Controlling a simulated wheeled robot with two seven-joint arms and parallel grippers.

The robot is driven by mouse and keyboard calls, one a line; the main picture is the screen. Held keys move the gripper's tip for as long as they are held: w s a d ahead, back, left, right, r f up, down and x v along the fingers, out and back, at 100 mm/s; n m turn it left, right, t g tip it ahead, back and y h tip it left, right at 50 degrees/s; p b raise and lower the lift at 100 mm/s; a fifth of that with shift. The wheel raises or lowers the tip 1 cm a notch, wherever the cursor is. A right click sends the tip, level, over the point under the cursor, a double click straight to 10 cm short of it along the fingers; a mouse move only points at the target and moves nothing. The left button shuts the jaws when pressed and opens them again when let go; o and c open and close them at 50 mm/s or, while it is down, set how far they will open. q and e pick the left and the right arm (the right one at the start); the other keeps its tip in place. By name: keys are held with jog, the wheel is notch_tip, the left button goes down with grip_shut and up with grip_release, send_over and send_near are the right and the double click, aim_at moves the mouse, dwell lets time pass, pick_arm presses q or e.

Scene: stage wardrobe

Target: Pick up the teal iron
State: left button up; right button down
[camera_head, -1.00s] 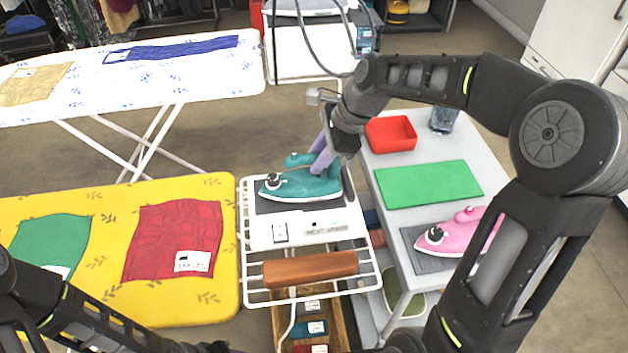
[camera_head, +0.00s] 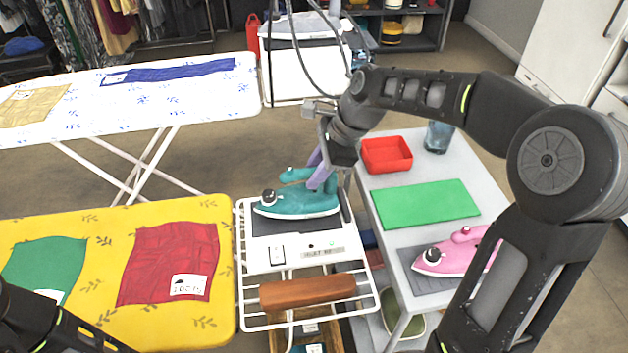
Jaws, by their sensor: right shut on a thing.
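The teal iron (camera_head: 297,203) is over the dark pad of the white iron rest, at the end of the yellow ironing board. Its soleplate points left, and I cannot tell whether it touches the pad. My right gripper (camera_head: 318,172) comes down from above and is shut on the iron's teal handle, with its purple fingers around the rear part. My left arm shows at the lower left corner, but its gripper is out of view.
A wooden roller (camera_head: 307,291) lies on the wire rack in front. A pink iron (camera_head: 447,257), green mat (camera_head: 425,204) and red tray (camera_head: 387,155) are on the grey table at right. The yellow board (camera_head: 110,325) holds green and red cloths.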

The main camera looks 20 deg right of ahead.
pick_arm(q)
jog(key=shift+r, duration=0.1)
pick_arm(e)
notch_tip(320, 180, up, 8)
jog(key=shift+r, duration=0.1)
dwell(0.6)
